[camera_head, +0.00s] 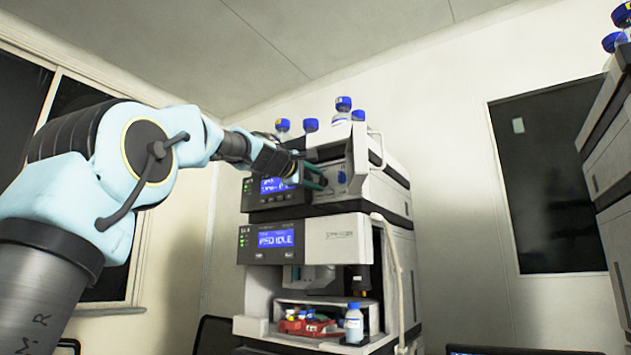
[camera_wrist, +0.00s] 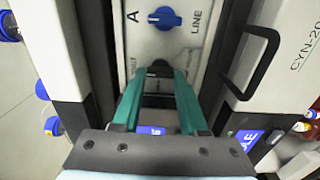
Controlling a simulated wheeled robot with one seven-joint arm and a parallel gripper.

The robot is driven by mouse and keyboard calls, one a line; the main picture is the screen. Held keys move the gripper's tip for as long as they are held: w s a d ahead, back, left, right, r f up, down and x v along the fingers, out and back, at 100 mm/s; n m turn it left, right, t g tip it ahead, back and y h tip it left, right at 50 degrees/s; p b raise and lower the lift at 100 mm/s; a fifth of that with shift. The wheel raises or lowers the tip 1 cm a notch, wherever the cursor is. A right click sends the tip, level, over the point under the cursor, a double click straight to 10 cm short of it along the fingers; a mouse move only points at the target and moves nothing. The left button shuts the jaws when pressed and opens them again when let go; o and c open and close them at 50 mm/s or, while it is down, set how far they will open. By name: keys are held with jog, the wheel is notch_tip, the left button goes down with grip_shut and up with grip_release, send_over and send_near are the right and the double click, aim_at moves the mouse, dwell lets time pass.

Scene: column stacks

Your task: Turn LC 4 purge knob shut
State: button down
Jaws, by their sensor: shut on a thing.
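My gripper (camera_wrist: 159,73) reaches into the open front of the upper module of the instrument stack. In the head view my gripper (camera_head: 322,181) is at that module's front panel. Its two teal fingers are shut on a dark knob (camera_wrist: 159,63), taken as the purge knob. The knob is mostly hidden between the fingertips, so its angle cannot be read. A blue knob (camera_wrist: 164,17) sits above it on the pale panel (camera_wrist: 205,45), between the letters "A" and "LINE". I cannot read an LC 4 label.
An open door with a black handle (camera_wrist: 252,62) stands close on the right in the wrist view. Blue-capped bottles (camera_head: 343,108) stand on top of the stack. Below are a display reading "IDLE" (camera_head: 276,239), a red vial tray (camera_head: 308,327) and a bottle (camera_head: 354,325).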

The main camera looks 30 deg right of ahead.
jog(key=c, duration=0.7)
grip_release()
jog(key=b+v, duration=0.5)
jog(key=v, duration=0.5)
jog(key=shift+s+a+b, duration=0.25)
jog(key=shift+a+b, duration=0.05)
jog(key=shift+a, duration=0.05)
